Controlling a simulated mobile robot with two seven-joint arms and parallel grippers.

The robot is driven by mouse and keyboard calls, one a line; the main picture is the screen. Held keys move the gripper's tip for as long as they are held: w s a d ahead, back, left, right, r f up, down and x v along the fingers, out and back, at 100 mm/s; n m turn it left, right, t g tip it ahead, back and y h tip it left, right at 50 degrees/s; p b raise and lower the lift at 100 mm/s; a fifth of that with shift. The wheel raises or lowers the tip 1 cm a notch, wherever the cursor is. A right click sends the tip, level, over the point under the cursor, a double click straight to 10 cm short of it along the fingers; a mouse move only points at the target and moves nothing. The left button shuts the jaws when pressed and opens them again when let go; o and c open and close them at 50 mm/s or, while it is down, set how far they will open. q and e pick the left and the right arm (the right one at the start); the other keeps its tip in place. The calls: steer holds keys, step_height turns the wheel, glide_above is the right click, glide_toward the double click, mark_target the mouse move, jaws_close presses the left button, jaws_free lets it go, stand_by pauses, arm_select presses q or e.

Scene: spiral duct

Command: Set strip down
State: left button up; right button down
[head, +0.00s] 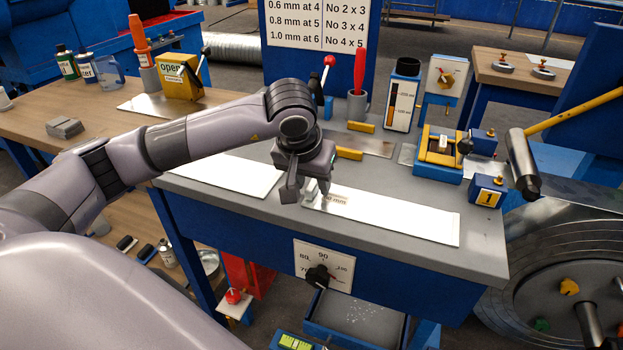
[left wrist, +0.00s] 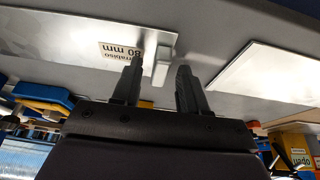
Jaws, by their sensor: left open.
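A long pale metal strip (head: 400,220) with a printed "mm" label lies flat on the grey bench top (head: 440,258). In the left wrist view the strip (left wrist: 60,40) carries a label ending "80 mm", and a small pale block (left wrist: 162,65) is at its end. My left gripper (head: 303,196) is over the strip's left end, fingers pointing down. In the wrist view the left gripper (left wrist: 158,88) is open, its fingers apart on either side of the small block. I cannot tell whether a finger touches it. My right gripper is not in view.
A second pale sheet (head: 230,172) lies to the left on the bench. Behind the strip stand a yellow-and-blue clamp device (head: 438,150), a blue block marked 1 (head: 487,192) and a red-handled tool (head: 358,75). A dial (head: 320,272) is on the bench front.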

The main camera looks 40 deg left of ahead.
arm_select(q)
steer(key=shift+r, duration=0.3)
steer(key=v, duration=1.1)
steer(key=shift+s+r+p, duration=0.2)
steer(key=shift+r+p, duration=0.05)
steer(key=shift+p, duration=0.05)
steer(key=shift+d, duration=0.1)
